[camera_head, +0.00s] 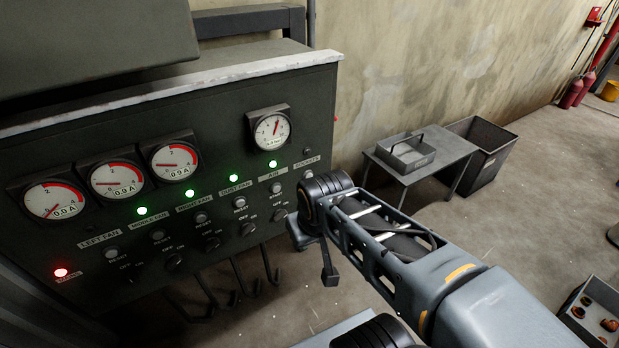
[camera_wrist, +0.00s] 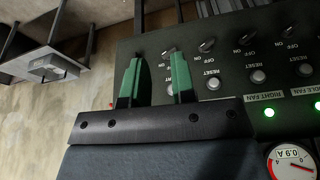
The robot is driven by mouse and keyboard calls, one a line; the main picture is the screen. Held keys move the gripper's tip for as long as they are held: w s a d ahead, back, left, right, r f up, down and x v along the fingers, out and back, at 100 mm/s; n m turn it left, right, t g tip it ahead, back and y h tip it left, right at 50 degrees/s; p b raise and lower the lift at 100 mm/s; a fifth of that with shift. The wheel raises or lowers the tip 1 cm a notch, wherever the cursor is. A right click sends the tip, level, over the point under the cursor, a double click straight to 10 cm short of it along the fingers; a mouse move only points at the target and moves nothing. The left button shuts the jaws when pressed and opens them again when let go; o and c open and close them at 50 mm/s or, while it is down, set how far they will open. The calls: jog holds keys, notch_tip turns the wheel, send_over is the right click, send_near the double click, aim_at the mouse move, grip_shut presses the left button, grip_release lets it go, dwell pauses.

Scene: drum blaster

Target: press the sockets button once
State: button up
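The dark control panel (camera_head: 220,120) fills the left of the head view. The SOCKETS label (camera_head: 306,162) is at the right end of its row of labels, with a small sockets button (camera_head: 308,174) just below it, close to my wrist. My gripper (camera_wrist: 156,80) shows in the wrist view with two green-tipped fingers apart and nothing between them. It is in front of the panel's right end. In that view the sockets button cannot be made out, and the fingers cover part of the panel. In the head view my arm hides the fingertips.
Several reset buttons (camera_wrist: 213,83) and switches (camera_wrist: 207,46) lie beside the fingers. Green lamps (camera_head: 273,164) are lit; a red lamp (camera_head: 61,272) glows at lower left. Hooks (camera_head: 272,270) hang below. A small table (camera_head: 425,160) and bin (camera_head: 490,150) stand along the wall.

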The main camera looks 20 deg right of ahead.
grip_shut()
dwell(1.4)
